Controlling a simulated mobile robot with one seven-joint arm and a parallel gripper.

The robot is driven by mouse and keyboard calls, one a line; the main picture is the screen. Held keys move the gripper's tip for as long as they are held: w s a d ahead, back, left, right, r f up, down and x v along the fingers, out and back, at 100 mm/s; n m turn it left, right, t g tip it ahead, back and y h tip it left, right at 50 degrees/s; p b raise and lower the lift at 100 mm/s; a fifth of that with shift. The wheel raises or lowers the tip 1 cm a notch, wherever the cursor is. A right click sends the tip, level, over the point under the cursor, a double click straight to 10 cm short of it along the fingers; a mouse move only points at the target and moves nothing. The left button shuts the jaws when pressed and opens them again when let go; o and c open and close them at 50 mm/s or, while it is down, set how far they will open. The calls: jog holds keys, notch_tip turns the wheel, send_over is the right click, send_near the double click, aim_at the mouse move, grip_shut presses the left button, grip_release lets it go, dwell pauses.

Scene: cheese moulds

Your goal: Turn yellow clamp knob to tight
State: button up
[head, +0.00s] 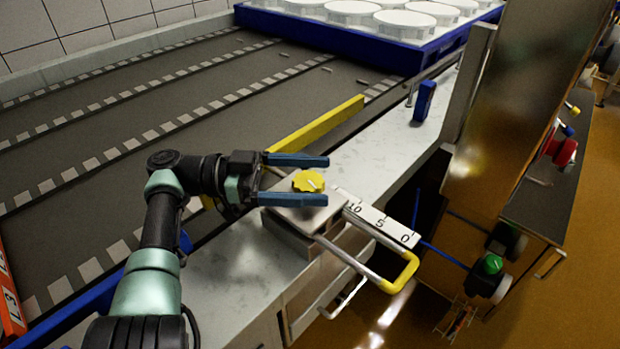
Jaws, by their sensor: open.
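The yellow clamp knob (308,181) is round with a ridged edge and a pale pointer mark on top. It sits on a flat metal clamp block (304,217) at the edge of the counter. My gripper (326,180) is open, with one blue finger on the far side of the knob and the other on the near side. The knob lies between the fingers, and gaps show on both sides. I cannot tell the fingers' exact height relative to the knob.
A white scale (376,219) marked 10, 5, 0 and a yellow-ended metal handle (403,273) extend right from the clamp. A yellow bar (318,125) lies behind. A blue tray (400,53) of white moulds stands at the back. A blue upright piece (424,101) stands on the counter.

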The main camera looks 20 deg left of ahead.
aim_at(310, 180)
notch_tip(310, 180, up, 9)
jog(key=p, duration=0.3)
jog(key=shift+p, duration=0.3)
